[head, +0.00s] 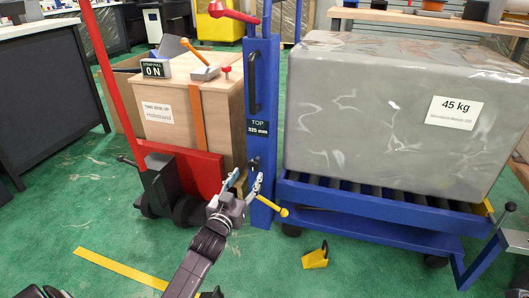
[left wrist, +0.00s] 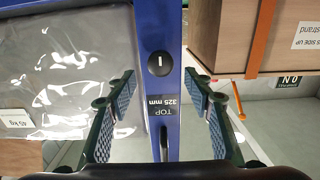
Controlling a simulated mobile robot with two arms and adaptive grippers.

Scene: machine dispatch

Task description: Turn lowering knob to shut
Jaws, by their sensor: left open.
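The lowering knob (left wrist: 158,64) is a round black knob with a short white mark on the blue post (left wrist: 165,20). In the left wrist view the mark lies along the post. In the head view the knob (head: 254,163) shows small and dark, below the "TOP 325 mm" label (head: 258,127). My left gripper (head: 245,182) is in front of the post's lower part. Its two fingers stand apart on either side of the post in the left wrist view (left wrist: 161,74), with nothing held. The knob appears between the fingertips, apart from both. My right gripper is not in view.
A wrapped 45 kg block (head: 380,110) sits on the blue roller cart (head: 370,210) at right. A wooden crate (head: 190,105) and red truck (head: 185,170) stand left. A yellow-tipped lever (head: 284,212) and yellow wedge (head: 316,257) are near the post's foot.

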